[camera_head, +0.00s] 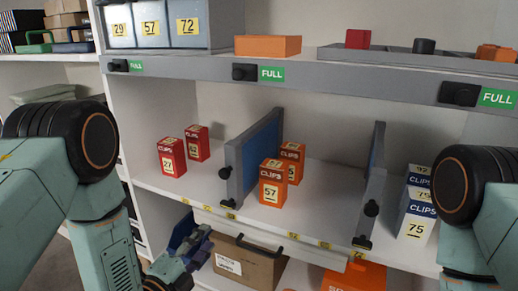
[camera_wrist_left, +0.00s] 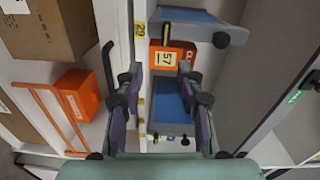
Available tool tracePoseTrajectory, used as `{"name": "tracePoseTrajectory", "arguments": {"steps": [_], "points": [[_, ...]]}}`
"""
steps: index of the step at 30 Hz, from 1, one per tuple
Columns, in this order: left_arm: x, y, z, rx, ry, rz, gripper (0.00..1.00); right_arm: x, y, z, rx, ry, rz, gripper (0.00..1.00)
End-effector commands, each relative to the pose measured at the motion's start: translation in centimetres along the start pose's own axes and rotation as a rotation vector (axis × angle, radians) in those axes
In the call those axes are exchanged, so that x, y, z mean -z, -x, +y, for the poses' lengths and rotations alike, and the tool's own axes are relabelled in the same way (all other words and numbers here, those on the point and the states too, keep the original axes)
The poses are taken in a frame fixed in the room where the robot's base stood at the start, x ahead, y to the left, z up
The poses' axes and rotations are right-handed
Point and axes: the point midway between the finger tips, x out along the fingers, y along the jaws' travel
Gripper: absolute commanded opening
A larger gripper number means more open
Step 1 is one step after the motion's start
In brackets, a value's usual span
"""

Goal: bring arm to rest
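My left gripper (camera_head: 193,240) hangs in front of the shelf edge, low and left of centre in the head view. In the left wrist view its two purple-padded fingers (camera_wrist_left: 161,70) stand apart with nothing held between them. An orange box marked 57 (camera_wrist_left: 172,58) shows beyond the fingertips, on the shelf. My left arm (camera_head: 85,220) comes in from the left. My right arm (camera_head: 485,225) shows at the right edge, and its gripper is out of view.
On the middle shelf (camera_head: 330,205) stand red clips boxes (camera_head: 172,157), orange clips boxes (camera_head: 272,183), blue-white clips boxes (camera_head: 416,215) and grey-blue dividers (camera_head: 255,155). A brown carton (camera_head: 248,262) sits below, close to the left gripper. Grey bins (camera_head: 155,25) stand above.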

Motion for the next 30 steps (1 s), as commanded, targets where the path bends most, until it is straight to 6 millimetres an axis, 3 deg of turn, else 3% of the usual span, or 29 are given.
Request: {"name": "tracePoseTrajectory", "arguments": {"steps": [5, 10, 14, 18, 24, 27, 30], "points": [[-0.7, 1.2, 4.3, -0.193, 0.345, -0.083, 0.38, 0.0, 0.0, 0.0, 0.0, 0.0, 0.0, 0.4], [-1.0, 5.0, 9.6, -0.418, 0.72, -0.28, 0.38, 0.0, 0.3, 0.0, 0.0, 0.0, 0.0, 0.4], [-0.8, 9.8, 13.5, -0.576, 0.997, -0.511, 0.38, 0.0, 0.8, 0.0, 0.0, 0.0, 0.0, 0.4], [0.2, 17.1, 16.7, -0.717, 1.269, -0.85, 0.38, 0.0, 1.6, 0.0, 0.0, 0.0, 0.0, 0.4], [2.7, 28.1, 18.1, -0.831, 1.472, -1.35, 0.38, 0.0, 2.9, 0.0, 0.0, 0.0, 0.0, 0.4], [3.7, 31.7, 17.6, -0.876, 1.464, -1.466, 0.38, 0.0, 3.6, 0.0, 0.0, 0.0, 0.0, 0.4], [4.3, 33.1, 17.1, -0.904, 1.448, -1.492, 0.38, 0.0, 4.2, 0.0, 0.0, 0.0, 0.0, 0.4]]}}
